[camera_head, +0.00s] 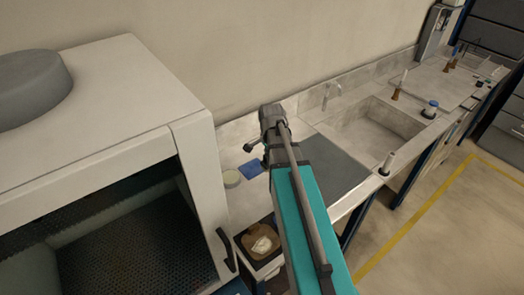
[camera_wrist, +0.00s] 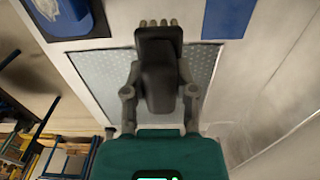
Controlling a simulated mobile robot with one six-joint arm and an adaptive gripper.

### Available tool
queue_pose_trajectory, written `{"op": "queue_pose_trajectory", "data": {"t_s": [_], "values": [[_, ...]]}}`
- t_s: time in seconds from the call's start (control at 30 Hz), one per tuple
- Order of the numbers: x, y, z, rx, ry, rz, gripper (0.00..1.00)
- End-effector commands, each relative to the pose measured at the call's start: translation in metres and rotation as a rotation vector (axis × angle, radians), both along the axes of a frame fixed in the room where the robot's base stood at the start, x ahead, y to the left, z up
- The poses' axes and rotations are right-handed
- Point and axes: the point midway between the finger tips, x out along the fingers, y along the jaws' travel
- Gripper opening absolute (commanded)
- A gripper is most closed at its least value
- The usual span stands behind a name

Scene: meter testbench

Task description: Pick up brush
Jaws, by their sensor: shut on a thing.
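The brush (camera_wrist: 158,42) shows in the wrist view as a dark block with a row of pale tufts at its far end. My gripper (camera_wrist: 160,68) has a finger on each side of it and is shut on it. The brush is seen over a grey dotted mat (camera_wrist: 92,68); I cannot tell how high it is above the surface. In the head view my teal arm reaches over the bench, and the brush and fingertips cannot be made out clearly there.
A white cabinet (camera_head: 190,150) with a dark interior stands on the left. A sink (camera_head: 375,128) is set into the bench on the right. A wall runs behind.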

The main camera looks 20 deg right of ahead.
Motion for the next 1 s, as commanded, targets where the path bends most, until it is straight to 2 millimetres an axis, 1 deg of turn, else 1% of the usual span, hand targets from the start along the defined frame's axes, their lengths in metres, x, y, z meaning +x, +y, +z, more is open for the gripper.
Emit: {"op": "queue_pose_trajectory", "data": {"t_s": [0.03,0.2,0.8,0.83,0.97,1.0], "values": [[-0.0069,-0.0002,0.0042,0.0,0.0,-0.001,0.0],[-0.0148,-0.0018,0.007,0.0,0.0,0.0,0.0],[-0.0159,-0.0022,0.007,0.0,0.0,0.0,0.0],[-0.0159,-0.0023,0.007,0.0,0.0,0.0,0.34],[-0.0159,-0.0022,0.007,0.0,0.0,0.0,0.1],[-0.0159,-0.0022,0.007,0.0,0.0,0.0,0.03]]}}
